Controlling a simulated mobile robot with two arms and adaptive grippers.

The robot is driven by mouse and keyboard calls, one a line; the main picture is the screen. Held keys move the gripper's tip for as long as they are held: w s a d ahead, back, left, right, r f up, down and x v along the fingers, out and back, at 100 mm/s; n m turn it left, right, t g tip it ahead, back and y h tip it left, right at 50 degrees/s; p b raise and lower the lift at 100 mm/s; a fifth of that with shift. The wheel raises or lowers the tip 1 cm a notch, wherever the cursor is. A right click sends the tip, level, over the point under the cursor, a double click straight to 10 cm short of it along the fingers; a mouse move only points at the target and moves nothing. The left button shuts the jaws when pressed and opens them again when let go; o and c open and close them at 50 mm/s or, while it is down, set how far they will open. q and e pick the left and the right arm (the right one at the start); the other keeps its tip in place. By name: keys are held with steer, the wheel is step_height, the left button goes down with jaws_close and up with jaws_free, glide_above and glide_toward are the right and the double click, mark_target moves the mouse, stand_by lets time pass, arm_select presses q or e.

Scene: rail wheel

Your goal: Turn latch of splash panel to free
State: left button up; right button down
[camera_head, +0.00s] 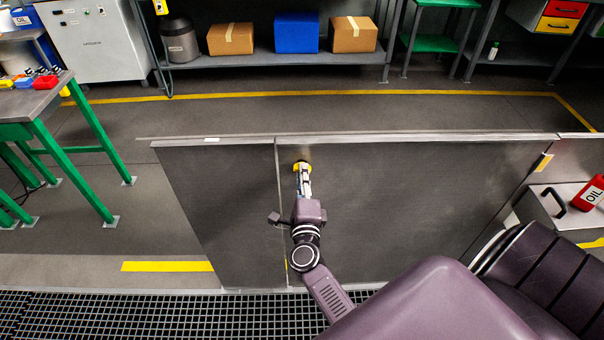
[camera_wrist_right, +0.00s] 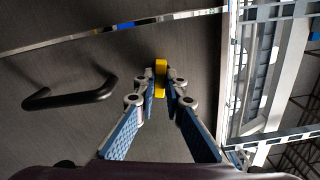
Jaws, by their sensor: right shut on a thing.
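The splash panel (camera_head: 420,200) is a wide dark grey upright sheet in the middle of the head view. Its latch (camera_head: 301,163) is a small yellow piece near the top edge, just right of a vertical seam. My right gripper (camera_head: 303,174) reaches up to it and is shut on it. In the right wrist view the yellow latch (camera_wrist_right: 161,76) sits between the two fingertips (camera_wrist_right: 162,90), its long side running up and down in the picture. The fingers hide part of it. A black bar handle (camera_wrist_right: 70,98) shows on the panel, left of the gripper. My left gripper is not in view.
A narrower grey panel (camera_head: 215,210) stands left of the seam. A green-legged table (camera_head: 55,105) stands at the left. The floor behind the panel is clear.

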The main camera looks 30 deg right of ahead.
steer(key=shift+m+b, duration=0.35)
steer(key=shift+m, duration=0.75)
steer(key=shift+f, duration=0.1)
steer(key=shift+f+m+b, duration=0.1)
steer(key=shift+m+b, duration=0.5)
steer(key=shift+m, duration=0.1)
steer(key=shift+m+b, duration=0.45)
steer(key=shift+m, duration=1.15)
